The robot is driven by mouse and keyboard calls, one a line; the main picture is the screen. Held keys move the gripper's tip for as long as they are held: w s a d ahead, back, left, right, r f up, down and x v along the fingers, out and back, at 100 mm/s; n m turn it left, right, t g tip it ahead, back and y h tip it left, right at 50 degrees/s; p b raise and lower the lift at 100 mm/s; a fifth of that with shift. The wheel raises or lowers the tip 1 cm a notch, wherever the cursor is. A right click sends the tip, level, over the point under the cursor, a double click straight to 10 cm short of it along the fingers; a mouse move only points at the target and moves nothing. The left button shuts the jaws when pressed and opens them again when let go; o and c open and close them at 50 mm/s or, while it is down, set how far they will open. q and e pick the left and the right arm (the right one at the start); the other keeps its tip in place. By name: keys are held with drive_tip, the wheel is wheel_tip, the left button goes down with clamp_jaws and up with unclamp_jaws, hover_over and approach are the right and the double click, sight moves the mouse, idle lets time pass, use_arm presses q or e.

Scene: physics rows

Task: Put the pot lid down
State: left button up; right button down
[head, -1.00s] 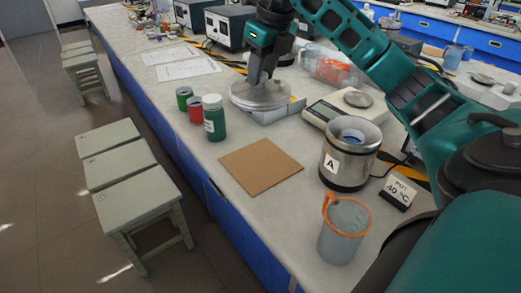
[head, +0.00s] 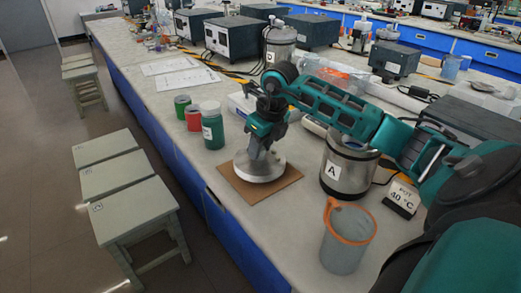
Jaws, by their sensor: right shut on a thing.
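The pot lid (head: 259,172), a round silvery-grey disc, is at the brown square board (head: 283,190) on the bench, over its middle. It looks level; I cannot tell whether it touches the board or is just above it. My right gripper (head: 258,150) points down from above and is shut on the lid's top; the grip itself is partly hidden by the gripper body. The metal pot marked A (head: 345,178) stands to the right of the board, its upper part partly behind my right arm. My left gripper is not in view.
A green-bodied jar (head: 212,130) and two cans, red (head: 194,120) and green (head: 182,104), stand just left of the lid. A grey jug with an orange rim (head: 345,245) stands at the front right. Stools (head: 130,205) line the bench.

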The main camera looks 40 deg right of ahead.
sight(270, 164)
drive_tip(key=shift+f, duration=0.45)
drive_tip(key=shift+f, duration=0.2)
drive_tip(key=c, duration=0.8)
unclamp_jaws()
drive_tip(key=shift+r, duration=0.1)
drive_tip(key=p+v, duration=0.1)
drive_tip(key=v, duration=1.1)
drive_tip(key=shift+r, duration=0.1)
